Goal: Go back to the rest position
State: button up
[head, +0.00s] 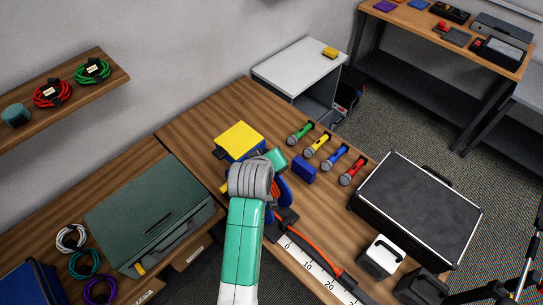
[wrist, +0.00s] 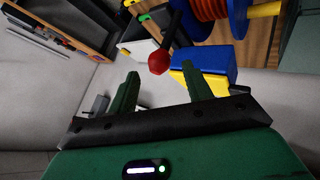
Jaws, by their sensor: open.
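My arm reaches over the wooden workbench in the head view, its grey wrist joint and teal end piece (head: 275,159) above the spool area. My fingers cannot be made out there. In the wrist view my gripper (wrist: 160,69) shows two green fingers spread apart with nothing held between them. A cable reel (wrist: 212,10) with orange-red windings is at the top. In the head view the reel (head: 284,191) is partly hidden by my arm.
A yellow-topped blue box (head: 240,141) and a small blue block (head: 304,169) stand near my arm. Several microphones (head: 317,146) lie behind. A black case (head: 420,205) is right, a green case (head: 150,210) left.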

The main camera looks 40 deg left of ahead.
jog(key=shift+s+d+r, duration=0.25)
jog(key=shift+s+r, duration=0.1)
jog(key=shift+r, duration=0.05)
jog(key=w+d+r+m+t+p, duration=0.2)
jog(key=d+r+m+t, duration=0.3)
jog(key=r, duration=0.9)
jog(key=w+d+r+m+t+p, duration=0.1)
jog(key=w+d+r+t, duration=0.15)
jog(key=d+r, duration=0.9)
jog(key=s+d+r+m+t+h+p, duration=0.1)
jog(key=s+d+r+m+t, duration=0.1)
jog(key=r, duration=0.8)
jog(key=s+d+r+m+t+h+p, duration=0.1)
jog(key=s+d+r+m+t, duration=0.2)
jog(key=s+d+r, duration=0.3)
jog(key=s+d+r+m+t+h+p, duration=0.1)
jog(key=s+d+r+m+t, duration=0.2)
jog(key=s+r, duration=0.5)
notch_tip(320, 180, up, 6)
jog(key=shift+d+t+h, duration=0.4)
jog(key=shift+d+t, duration=0.15)
jog(key=shift+d, duration=0.55)
jog(key=shift+c, duration=0.2)
